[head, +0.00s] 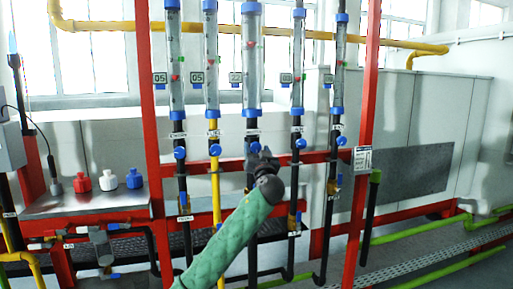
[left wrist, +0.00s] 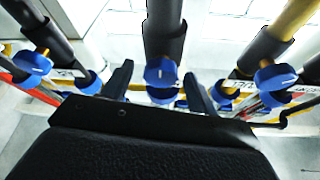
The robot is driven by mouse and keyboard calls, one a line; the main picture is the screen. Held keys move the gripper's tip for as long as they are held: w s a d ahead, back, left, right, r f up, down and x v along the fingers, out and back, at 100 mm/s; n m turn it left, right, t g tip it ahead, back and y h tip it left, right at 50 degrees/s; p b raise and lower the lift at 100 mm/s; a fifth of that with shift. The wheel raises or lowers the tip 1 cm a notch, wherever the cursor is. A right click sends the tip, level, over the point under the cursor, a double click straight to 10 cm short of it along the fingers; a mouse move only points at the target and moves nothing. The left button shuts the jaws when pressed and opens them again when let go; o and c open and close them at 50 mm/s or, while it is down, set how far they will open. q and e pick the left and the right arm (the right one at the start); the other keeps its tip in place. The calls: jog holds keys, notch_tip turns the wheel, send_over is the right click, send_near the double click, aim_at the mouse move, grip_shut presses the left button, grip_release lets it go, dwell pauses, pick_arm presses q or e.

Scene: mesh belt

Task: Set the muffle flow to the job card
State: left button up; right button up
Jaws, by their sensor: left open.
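Several upright glass flow tubes with blue end caps stand in a row on a red frame. The middle tube (head: 252,62) has a red float in it and a black pipe below. My left gripper (head: 262,158) is in front of that pipe, at the height of the row of blue knobs, and partly hides the middle knob. In the left wrist view my left gripper (left wrist: 157,80) is open, its two dark fingers on either side of the middle blue knob (left wrist: 163,73), with gaps between. I cannot tell whether the fingers reach it. The job card (head: 362,159) hangs on the right red post; its writing is too small to read. My right gripper is not in view.
Neighbouring blue knobs (head: 215,150) (head: 300,143) sit close on both sides. A metal shelf (head: 85,203) at left holds red, white and blue bottle-like items. Red rails cross behind the pipes. A grey furnace-like housing (head: 420,120) stands behind at right.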

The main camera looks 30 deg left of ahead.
pick_arm(q)
jog(key=shift+x, duration=0.9)
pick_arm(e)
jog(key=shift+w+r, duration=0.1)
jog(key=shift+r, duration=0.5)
pick_arm(q)
jog(key=shift+c, duration=0.2)
